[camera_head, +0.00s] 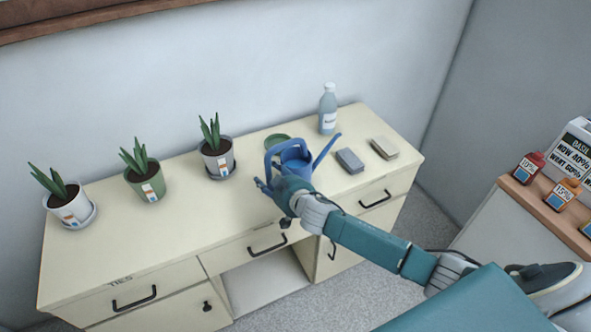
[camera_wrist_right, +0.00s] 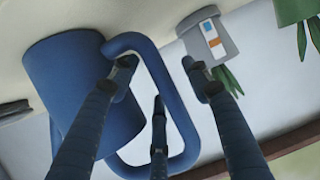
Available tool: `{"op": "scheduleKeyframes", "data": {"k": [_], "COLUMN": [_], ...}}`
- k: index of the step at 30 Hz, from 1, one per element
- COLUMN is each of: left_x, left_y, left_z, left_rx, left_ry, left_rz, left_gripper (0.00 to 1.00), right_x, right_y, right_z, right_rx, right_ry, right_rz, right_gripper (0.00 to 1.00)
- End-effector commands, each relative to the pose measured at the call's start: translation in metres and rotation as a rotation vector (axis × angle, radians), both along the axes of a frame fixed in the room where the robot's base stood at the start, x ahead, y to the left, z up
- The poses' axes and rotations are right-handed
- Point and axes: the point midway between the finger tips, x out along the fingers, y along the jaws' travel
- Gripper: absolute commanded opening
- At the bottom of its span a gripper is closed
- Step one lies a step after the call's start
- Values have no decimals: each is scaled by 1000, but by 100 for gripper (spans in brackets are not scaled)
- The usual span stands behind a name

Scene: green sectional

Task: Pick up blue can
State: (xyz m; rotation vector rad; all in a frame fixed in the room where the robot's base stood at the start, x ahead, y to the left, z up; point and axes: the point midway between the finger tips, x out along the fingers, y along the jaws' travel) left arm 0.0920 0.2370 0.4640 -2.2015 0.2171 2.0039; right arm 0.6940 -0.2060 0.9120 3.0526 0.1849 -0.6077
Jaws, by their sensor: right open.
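The blue can (camera_head: 296,156) is a watering can with a long spout and a looped handle. It stands upright on the cream cabinet top, right of the middle. My right gripper (camera_head: 270,186) is at its near left side, partly in front of it. In the right wrist view the can (camera_wrist_right: 60,75) and its handle (camera_wrist_right: 172,95) are close. The fingers of my right gripper (camera_wrist_right: 160,85) are spread open around the handle, one on the can side, one beyond it. Whether they touch the handle I cannot tell. My left gripper is not in view.
Three potted plants, white (camera_head: 72,207), green (camera_head: 149,186) and grey (camera_head: 220,160), stand left of the can. A green dish (camera_head: 277,141), a bottle (camera_head: 327,112) and two small boxes (camera_head: 349,161) (camera_head: 384,148) are near it. The cabinet's front left top is clear.

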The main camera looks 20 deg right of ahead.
Motion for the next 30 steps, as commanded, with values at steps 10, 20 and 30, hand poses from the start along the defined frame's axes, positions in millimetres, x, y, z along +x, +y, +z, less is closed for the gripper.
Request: {"op": "scheduleKeyframes", "data": {"k": [10,20,30], "left_x": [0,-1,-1], "left_y": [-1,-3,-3], "left_z": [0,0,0], "left_rx": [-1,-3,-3], "left_ry": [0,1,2], "left_rz": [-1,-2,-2], "left_gripper": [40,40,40], "right_x": [0,1,2], "right_y": [-1,-1,0], "right_z": [0,6,58], "right_rx": [0,-2,-1], "right_ry": [0,-5,-13], "right_rz": [-1,0,2], "right_gripper": [0,0,0]}}
